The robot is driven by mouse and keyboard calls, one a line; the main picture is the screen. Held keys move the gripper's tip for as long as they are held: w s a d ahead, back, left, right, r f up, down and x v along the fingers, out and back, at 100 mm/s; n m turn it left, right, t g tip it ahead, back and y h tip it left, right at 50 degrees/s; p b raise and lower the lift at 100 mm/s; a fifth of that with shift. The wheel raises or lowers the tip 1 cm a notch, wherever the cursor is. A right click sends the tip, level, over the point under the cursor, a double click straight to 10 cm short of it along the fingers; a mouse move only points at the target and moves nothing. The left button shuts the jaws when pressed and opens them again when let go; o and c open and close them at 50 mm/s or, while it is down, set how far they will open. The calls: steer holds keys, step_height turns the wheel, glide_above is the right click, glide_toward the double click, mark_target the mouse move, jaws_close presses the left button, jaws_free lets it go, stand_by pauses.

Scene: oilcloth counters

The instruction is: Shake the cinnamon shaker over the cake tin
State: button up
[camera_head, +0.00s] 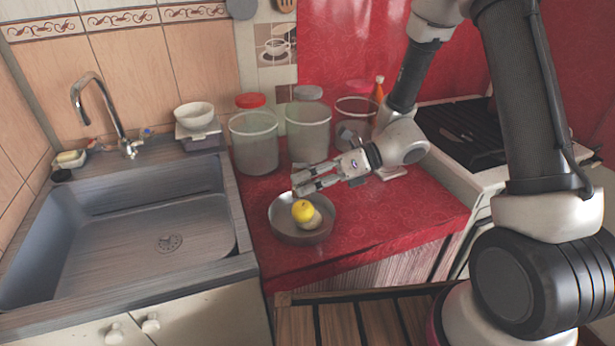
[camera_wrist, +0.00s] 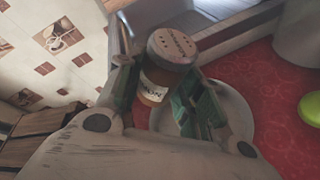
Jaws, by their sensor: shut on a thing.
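The cinnamon shaker (camera_wrist: 155,88) is a small amber jar with a brown-grey perforated lid and a white label, partly legible. In the wrist view it is between the fingers of my gripper (camera_wrist: 160,85), which is shut on it. In the head view my gripper (camera_head: 301,181) shows just above the far rim of the round grey cake tin (camera_head: 281,222) on the red counter.
A sink (camera_head: 150,220) lies left of the red counter (camera_head: 385,222). Large jars (camera_head: 254,150) stand behind the tin, and a stove (camera_head: 465,130) is at right. A slatted wooden surface (camera_head: 385,322) is in front. Counter right of the tin is clear.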

mark_target(306, 196)
steer(key=f+m, duration=0.1)
steer(key=f+m+g, duration=0.1)
steer(key=f, duration=0.1)
steer(key=shift+s+f+y, duration=0.15)
steer(key=shift+s+y, duration=0.15)
steer(key=shift+s, duration=0.1)
steer(key=m, duration=0.1)
steer(key=m+g, duration=0.1)
steer(key=m, duration=0.1)
steer(key=shift+s+a+f+g+y, duration=0.1)
steer(key=shift+s+f+g+y, duration=0.2)
steer(key=shift+f+g+y, duration=0.1)
steer(key=m, duration=0.1)
steer(key=r+m+y, duration=0.1)
steer(key=m, duration=0.1)
steer(key=shift+s+r+g, duration=0.1)
steer(key=shift+s+g, duration=0.05)
steer(key=shift+g, duration=0.15)
steer(key=shift+r+m+y, duration=0.25)
steer(key=shift+m+y, duration=0.05)
steer(key=shift+m, duration=0.35)
steer(key=shift+r+m+y, duration=0.25)
steer(key=shift+m+y, duration=0.05)
steer(key=shift+m, duration=0.35)
